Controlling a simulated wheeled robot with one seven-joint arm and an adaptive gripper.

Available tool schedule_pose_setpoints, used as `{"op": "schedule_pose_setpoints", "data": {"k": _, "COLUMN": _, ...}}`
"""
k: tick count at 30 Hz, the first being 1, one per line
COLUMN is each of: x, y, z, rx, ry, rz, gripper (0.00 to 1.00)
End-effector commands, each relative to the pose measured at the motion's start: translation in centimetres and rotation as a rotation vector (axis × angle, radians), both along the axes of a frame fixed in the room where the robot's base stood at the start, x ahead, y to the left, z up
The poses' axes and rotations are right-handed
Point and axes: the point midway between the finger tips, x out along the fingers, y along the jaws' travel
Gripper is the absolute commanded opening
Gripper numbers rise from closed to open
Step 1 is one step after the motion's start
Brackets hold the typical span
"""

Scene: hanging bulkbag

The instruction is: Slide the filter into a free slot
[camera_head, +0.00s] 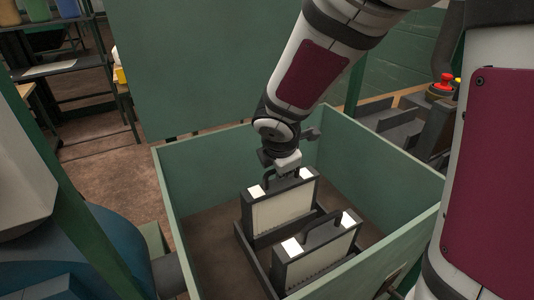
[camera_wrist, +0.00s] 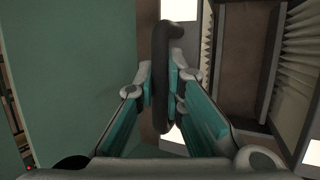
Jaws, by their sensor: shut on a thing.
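My gripper (camera_head: 284,168) is shut on the black handle (camera_wrist: 162,50) of a filter, which runs between its fingers (camera_wrist: 163,82) in the wrist view. This held filter (camera_head: 285,208) has a dark frame, a pale face and white patches on top. It stands upright inside the green box, at the back of the dark rack (camera_head: 257,262). I cannot tell how deep its lower edge sits in the rack. A second, similar filter (camera_head: 318,255) stands upright in front of it. In the wrist view the second filter's pleated side (camera_wrist: 300,60) shows at the right, apart from the held one.
The green box's walls (camera_head: 168,205) surround the rack, and its brown floor (camera_head: 205,262) is bare at the left. A green panel (camera_head: 190,65) stands behind. A red button (camera_head: 441,86) sits at the right, outside the box.

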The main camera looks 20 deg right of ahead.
Motion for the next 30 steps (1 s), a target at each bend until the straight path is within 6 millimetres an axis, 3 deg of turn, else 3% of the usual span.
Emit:
{"op": "schedule_pose_setpoints", "data": {"k": 15, "x": 0.01, "y": 0.0, "z": -0.84, "rx": 0.001, "ry": -0.001, "rz": -0.001, "gripper": 0.0}}
{"op": "schedule_pose_setpoints", "data": {"k": 16, "x": 0.01, "y": 0.0, "z": -0.84, "rx": 0.001, "ry": -0.001, "rz": -0.001, "gripper": 0.12}}
{"op": "schedule_pose_setpoints", "data": {"k": 19, "x": 0.0, "y": 0.0, "z": -0.85, "rx": 0.001, "ry": -0.001, "rz": -0.001, "gripper": 0.33}}
{"op": "schedule_pose_setpoints", "data": {"k": 30, "x": -0.14, "y": 0.05, "z": -0.63, "rx": 0.0, "ry": 0.0, "rz": -0.001, "gripper": 0.33}}
